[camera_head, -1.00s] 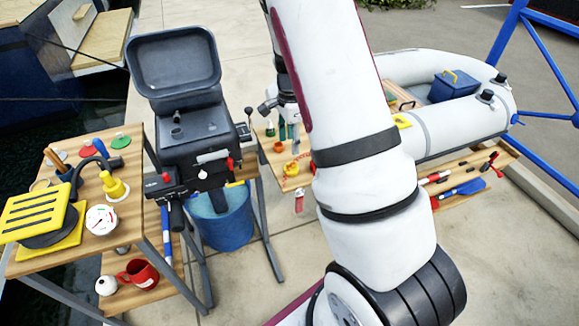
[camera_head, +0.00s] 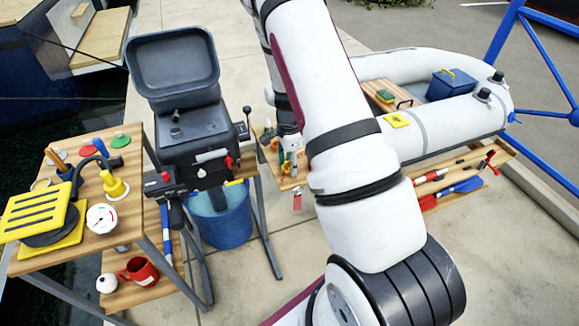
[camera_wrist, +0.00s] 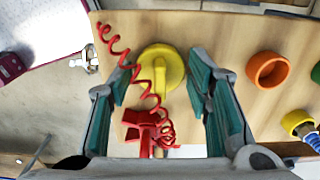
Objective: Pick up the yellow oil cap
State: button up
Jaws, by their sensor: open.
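The yellow oil cap (camera_wrist: 174,64) lies on a wooden board (camera_wrist: 225,35) in the wrist view. It is a round yellow disc with a yellow stem running down toward my gripper. My gripper (camera_wrist: 159,88) is open, with one finger on each side of the cap and stem in the picture. A red coiled cord (camera_wrist: 124,58) with a red clip (camera_wrist: 148,130) crosses the space between the fingers, partly over the stem. I cannot tell whether the fingers touch anything. In the head view my arm hides most of this spot.
An orange ring (camera_wrist: 268,70) and a blue-and-yellow fitting (camera_wrist: 300,125) lie right of the fingers. In the head view the outboard motor (camera_head: 190,135) stands left of the arm, above a blue bucket (camera_head: 220,222). The inflatable boat (camera_head: 430,125) is behind, to the right.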

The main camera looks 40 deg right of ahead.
jog(key=shift+c, duration=0.3)
jog(key=c, duration=0.6)
jog(key=shift+o, duration=0.2)
jog(key=shift+r, duration=0.15)
